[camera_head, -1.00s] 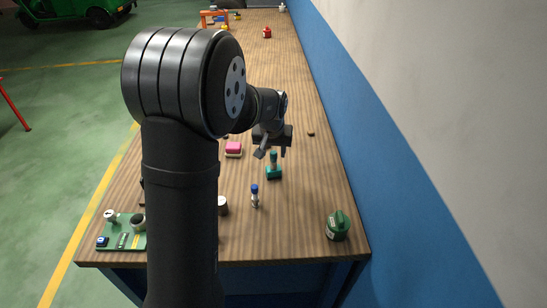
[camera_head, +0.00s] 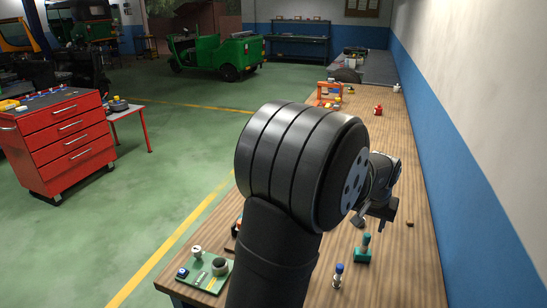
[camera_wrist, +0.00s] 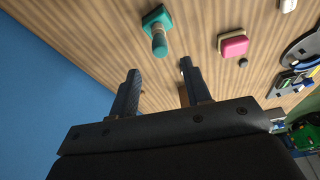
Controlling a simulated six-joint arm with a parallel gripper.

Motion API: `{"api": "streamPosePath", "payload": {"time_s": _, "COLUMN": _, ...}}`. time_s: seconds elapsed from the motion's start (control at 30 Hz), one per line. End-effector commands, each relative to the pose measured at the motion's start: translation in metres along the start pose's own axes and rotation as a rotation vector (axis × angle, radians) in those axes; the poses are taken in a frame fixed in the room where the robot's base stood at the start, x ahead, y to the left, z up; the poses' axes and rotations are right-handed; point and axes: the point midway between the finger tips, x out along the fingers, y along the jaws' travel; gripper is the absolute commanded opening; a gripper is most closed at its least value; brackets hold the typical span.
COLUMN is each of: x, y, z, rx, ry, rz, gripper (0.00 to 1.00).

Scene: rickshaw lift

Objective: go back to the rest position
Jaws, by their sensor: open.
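My gripper (camera_head: 374,222) is over the wooden bench (camera_head: 397,148) in the head view, partly behind my arm. In the wrist view its two fingers (camera_wrist: 158,85) stand apart with nothing between them. A teal stamp-like object (camera_head: 363,250) stands on the bench just below the gripper in the head view. It also shows in the wrist view (camera_wrist: 157,29), beyond the fingertips and clear of them. A pink block (camera_wrist: 233,43) lies on the bench right of the fingers in the wrist view.
A small blue-topped bottle (camera_head: 338,275) stands near the front of the bench. A green board (camera_head: 206,271) with parts lies at the front left. An orange frame (camera_head: 329,92) and a red object (camera_head: 378,109) are farther back. The blue wall (camera_head: 460,190) borders the bench's right side.

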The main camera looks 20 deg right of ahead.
Motion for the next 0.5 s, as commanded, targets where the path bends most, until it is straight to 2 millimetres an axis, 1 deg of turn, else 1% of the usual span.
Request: {"api": "streamPosePath", "payload": {"time_s": 0.5, "x": 0.100, "y": 0.000, "z": 0.001, "rx": 0.000, "ry": -0.004, "rz": 0.000, "gripper": 0.44}}
